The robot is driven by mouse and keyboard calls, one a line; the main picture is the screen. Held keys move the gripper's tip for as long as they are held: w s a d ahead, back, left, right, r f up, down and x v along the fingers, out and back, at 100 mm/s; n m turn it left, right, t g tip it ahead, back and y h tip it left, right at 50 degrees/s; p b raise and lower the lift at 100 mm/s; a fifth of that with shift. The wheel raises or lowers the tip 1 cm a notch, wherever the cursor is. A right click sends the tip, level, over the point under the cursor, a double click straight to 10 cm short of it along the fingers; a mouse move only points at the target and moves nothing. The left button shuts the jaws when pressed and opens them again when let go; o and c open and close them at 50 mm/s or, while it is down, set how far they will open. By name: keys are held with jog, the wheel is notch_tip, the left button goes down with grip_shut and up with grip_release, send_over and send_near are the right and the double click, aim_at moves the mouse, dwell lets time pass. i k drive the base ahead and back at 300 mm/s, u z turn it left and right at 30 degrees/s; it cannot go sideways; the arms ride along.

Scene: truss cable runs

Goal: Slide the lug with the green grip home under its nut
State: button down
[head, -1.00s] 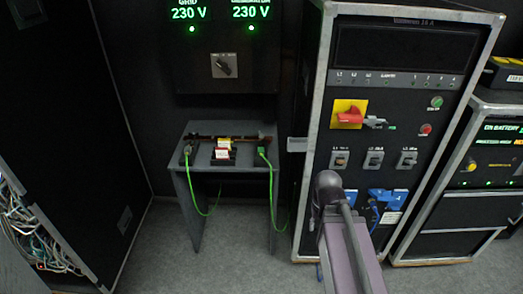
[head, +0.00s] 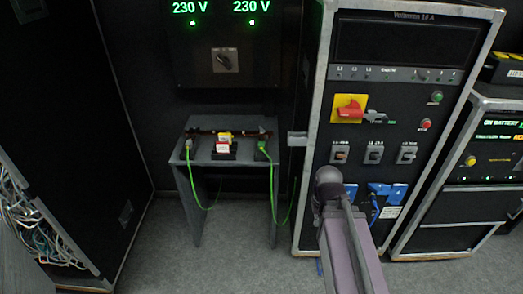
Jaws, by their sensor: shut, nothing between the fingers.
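A small grey table (head: 185,195) stands against the dark wall. A dark bar runs along the back of its top, with small red, white and yellow blocks (head: 223,146) at its middle. A green cable (head: 203,203) hangs from a small grey end piece at the left, and another green cable (head: 272,195) hangs from a greenish end piece (head: 262,148) at the right. My arm rises at the lower right; my gripper is not visible.
A tall power rack (head: 405,120) with a red switch stands right of the table, beyond my arm. Another rack (head: 485,160) is farther right. A dark cabinet (head: 75,110) with loose wires stands at the left. Grey floor is open before the table.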

aim_at(262, 143)
jog(key=k, duration=1.25)
jog(key=u, duration=0.65)
jog(key=i, duration=1.95)
jog(key=z, duration=0.65)
